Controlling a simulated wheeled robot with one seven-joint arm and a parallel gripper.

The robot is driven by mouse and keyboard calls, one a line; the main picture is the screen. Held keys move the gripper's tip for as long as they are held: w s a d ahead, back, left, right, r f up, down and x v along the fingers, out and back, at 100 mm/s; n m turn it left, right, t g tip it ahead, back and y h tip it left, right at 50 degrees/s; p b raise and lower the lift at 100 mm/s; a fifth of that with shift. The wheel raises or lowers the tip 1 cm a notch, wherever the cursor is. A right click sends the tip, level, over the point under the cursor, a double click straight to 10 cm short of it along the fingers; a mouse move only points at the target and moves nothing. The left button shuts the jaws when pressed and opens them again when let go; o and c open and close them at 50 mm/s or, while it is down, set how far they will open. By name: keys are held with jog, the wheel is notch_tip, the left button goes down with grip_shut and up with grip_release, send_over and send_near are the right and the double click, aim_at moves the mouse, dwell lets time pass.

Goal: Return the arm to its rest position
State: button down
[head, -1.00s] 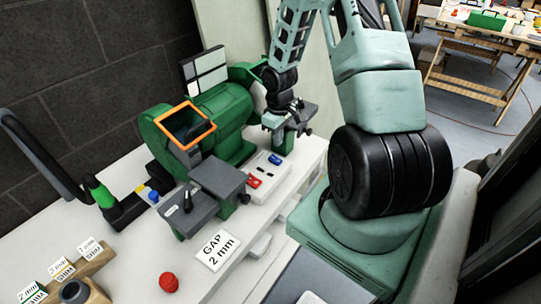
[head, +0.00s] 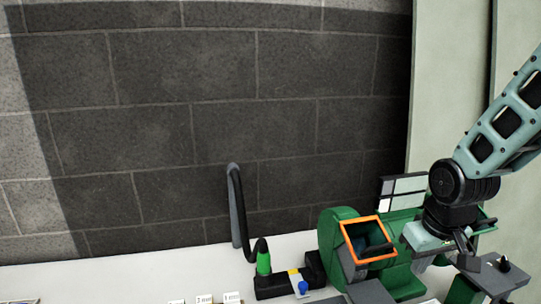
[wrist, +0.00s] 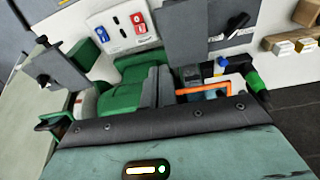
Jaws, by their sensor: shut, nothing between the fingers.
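My gripper (head: 440,240) is at the right of the head view, at the end of my teal and black arm. It hangs over the right side of the green bench grinder (head: 335,240) and overlaps it in the picture; I cannot tell how far apart they are. It is shut and holds nothing. In the wrist view, the pale teal hand with a dark edge fills the bottom, and the fingertips cannot be made out. The grinder also shows there (wrist: 140,75), with its orange-framed guard (wrist: 205,92).
A black hose (head: 238,210) with a green collar stands left of the grinder on the pale bench (head: 130,280). A tray with red and blue pieces (wrist: 125,25) and wooden blocks (wrist: 290,45) show in the wrist view. A dark block wall is behind.

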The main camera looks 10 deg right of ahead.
jog(key=s+a+r+n+g, duration=0.1)
jog(key=s+a+r+n, duration=0.1)
jog(key=s+a, duration=0.5)
jog(key=s+a+r+n+g+y, duration=0.1)
jog(key=s+a+n, duration=0.4)
jog(key=a, duration=1)
jog(key=s, duration=0.3)
jog(key=shift+s+r+n+b, duration=0.3)
jog(key=shift+r, duration=0.05)
